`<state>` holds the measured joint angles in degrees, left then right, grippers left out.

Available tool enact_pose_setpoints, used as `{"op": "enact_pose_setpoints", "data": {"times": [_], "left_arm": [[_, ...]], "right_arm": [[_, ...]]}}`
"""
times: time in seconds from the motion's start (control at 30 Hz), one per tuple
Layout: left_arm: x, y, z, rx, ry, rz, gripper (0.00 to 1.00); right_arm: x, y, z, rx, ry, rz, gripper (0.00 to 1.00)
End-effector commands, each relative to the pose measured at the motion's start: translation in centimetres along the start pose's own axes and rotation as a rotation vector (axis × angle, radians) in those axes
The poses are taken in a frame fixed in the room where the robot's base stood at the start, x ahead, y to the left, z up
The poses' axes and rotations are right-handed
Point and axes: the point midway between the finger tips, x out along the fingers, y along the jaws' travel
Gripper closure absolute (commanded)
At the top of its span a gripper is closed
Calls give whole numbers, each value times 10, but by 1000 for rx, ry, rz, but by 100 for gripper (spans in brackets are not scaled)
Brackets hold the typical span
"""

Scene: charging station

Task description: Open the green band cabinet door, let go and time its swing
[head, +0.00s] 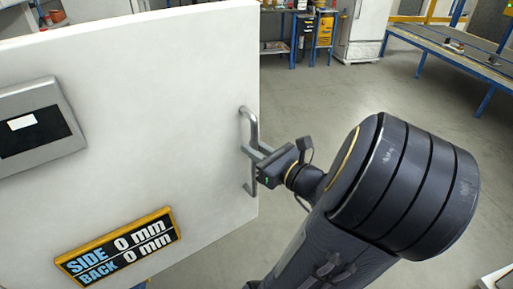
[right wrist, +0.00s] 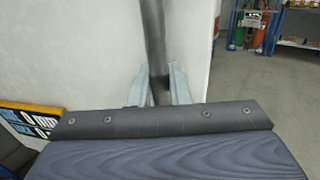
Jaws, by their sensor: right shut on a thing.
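A white cabinet door (head: 150,120) fills the left of the head view, and its pale face shows in the right wrist view (right wrist: 80,50). A grey metal bar handle (head: 248,118) stands upright near the door's right edge. My right gripper (head: 256,154) is shut on the handle around its middle. In the right wrist view the two fingers (right wrist: 159,88) sit on either side of the handle bar (right wrist: 153,35). No green band shows on the visible part of the door. Its hinge side is out of view. My left gripper is not in view.
A grey panel with a dark screen (head: 38,125) and a yellow-framed sign reading SIDE 0 mm, BACK 0 mm (head: 120,247) are on the door's face. Open grey floor (head: 340,95) lies to the right. A blue-framed conveyor table (head: 455,50) stands at the back right.

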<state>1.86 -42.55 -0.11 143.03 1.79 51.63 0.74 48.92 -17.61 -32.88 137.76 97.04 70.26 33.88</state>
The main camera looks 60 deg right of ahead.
Motion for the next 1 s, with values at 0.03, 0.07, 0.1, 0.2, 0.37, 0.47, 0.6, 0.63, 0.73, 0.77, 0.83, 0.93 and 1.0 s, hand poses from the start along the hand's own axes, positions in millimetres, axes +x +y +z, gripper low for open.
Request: {"op": "enact_pose_setpoints", "data": {"times": [0.03,0.07,0.1,0.2,0.37,0.47,0.6,0.63,0.73,0.77,0.83,0.93,1.0], "left_arm": [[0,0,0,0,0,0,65],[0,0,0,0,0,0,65],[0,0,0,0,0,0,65],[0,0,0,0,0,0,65],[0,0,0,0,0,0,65],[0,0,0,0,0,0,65],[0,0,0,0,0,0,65],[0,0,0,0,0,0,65],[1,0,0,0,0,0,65],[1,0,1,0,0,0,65],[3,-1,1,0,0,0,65],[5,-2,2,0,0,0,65],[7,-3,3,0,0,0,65]], "right_arm": [[0,1,0,0,-1,3,100],[0,1,0,0,-1,3,100],[0,1,0,0,-1,3,100],[0,1,0,0,-1,3,100],[0,1,0,0,-1,3,71],[0,1,0,0,-1,2,66],[0,0,0,0,0,2,66],[0,0,0,0,0,1,66],[-3,0,0,0,-2,-1,66],[-6,-1,0,0,-2,-2,66],[-15,-1,0,-2,-3,-3,66],[-33,-1,-1,-3,-3,-6,66],[-45,-1,-1,-3,-3,-4,66]]}}
